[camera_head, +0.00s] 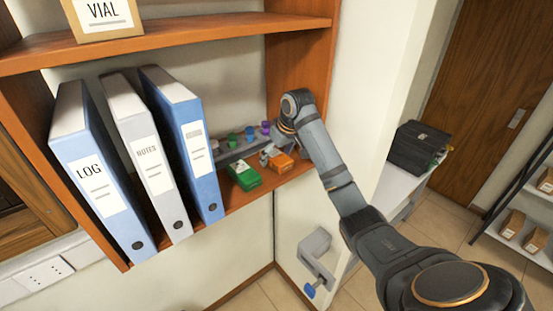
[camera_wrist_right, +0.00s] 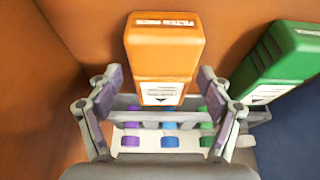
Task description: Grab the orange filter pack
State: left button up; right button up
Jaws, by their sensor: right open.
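The orange filter pack (camera_head: 281,162) lies on the lower shelf near its right end, partly hidden by my right gripper in the head view. In the right wrist view the orange pack (camera_wrist_right: 163,45) is upper centre, with a white label on its near end. My right gripper (camera_head: 270,150) is over the shelf at the pack. In the wrist view its two fingers (camera_wrist_right: 158,82) are spread, one on each side of the pack's near end, with gaps visible. My left gripper is not in view.
A green pack (camera_head: 243,176) lies left of the orange one; it is at right in the wrist view (camera_wrist_right: 285,60). A rack with coloured vials (camera_head: 232,146) stands behind. Several binders (camera_head: 188,140) stand at left. The shelf's side panel (camera_head: 300,70) is close on the right.

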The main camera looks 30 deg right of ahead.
jog(key=shift+s+a+r, duration=0.2)
jog(key=shift+s+a, duration=0.05)
jog(key=shift+s, duration=0.1)
jog(key=shift+w+d+f, duration=0.25)
jog(key=shift+w+f, duration=0.15)
jog(key=shift+f, duration=0.05)
jog(key=shift+s+r, duration=0.1)
jog(key=shift+s, duration=0.05)
jog(key=shift+c, duration=0.4)
jog(key=shift+a, duration=0.15)
jog(key=shift+c, duration=1.3)
jog(key=c, duration=1)
